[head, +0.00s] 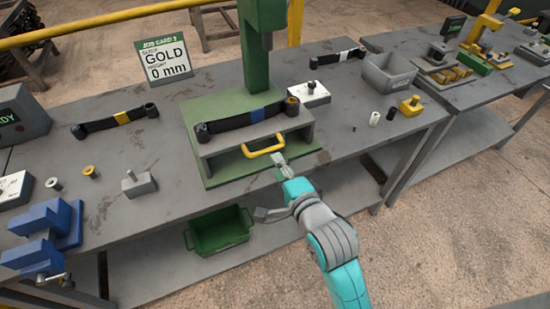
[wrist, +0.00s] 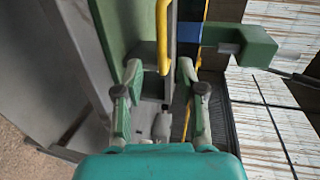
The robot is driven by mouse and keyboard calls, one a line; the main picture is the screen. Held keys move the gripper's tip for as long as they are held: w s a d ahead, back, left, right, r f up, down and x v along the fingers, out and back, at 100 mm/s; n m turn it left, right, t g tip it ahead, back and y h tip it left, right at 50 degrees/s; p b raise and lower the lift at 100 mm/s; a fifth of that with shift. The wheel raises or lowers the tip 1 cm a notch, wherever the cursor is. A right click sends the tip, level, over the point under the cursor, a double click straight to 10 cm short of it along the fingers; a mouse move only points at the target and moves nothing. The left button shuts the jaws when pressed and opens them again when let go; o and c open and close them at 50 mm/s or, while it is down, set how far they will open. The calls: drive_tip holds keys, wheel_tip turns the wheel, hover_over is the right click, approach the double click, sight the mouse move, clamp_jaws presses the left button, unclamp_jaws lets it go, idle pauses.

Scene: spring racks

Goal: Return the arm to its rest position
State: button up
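My gripper (head: 279,164) is in front of the green press in the head view, just to the right of and below the yellow handle (head: 263,152) of the grey fixture. In the wrist view my gripper (wrist: 159,72) has its two fingers spread well apart, with nothing held between them. The yellow handle (wrist: 163,35) shows beyond and between the fingertips, apparently without touching them. My teal arm (head: 345,280) reaches in from the lower right of the head view.
A dark spring with a blue band (head: 257,114) lies across the grey fixture (head: 222,146) on the green press (head: 262,45). A job card (head: 165,62) reads gold, 0 mm. A blue vise (head: 52,225) stands at left. A green bin (head: 219,232) sits below the bench, near my arm.

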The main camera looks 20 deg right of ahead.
drive_tip(key=shift+f, duration=0.1)
drive_tip(key=s+f+n, duration=0.5)
drive_tip(key=s+n, duration=0.1)
drive_tip(key=s, duration=0.7)
drive_tip(key=s+f+n, duration=0.5)
drive_tip(key=s+n, duration=0.2)
drive_tip(key=s, duration=0.5)
drive_tip(key=s+r+n, duration=0.1)
drive_tip(key=s+n, duration=0.4)
drive_tip(key=s, duration=0.5)
drive_tip(key=shift+s+r+g, duration=0.15)
drive_tip(key=shift+r+g, duration=0.1)
drive_tip(key=shift+g, duration=0.15)
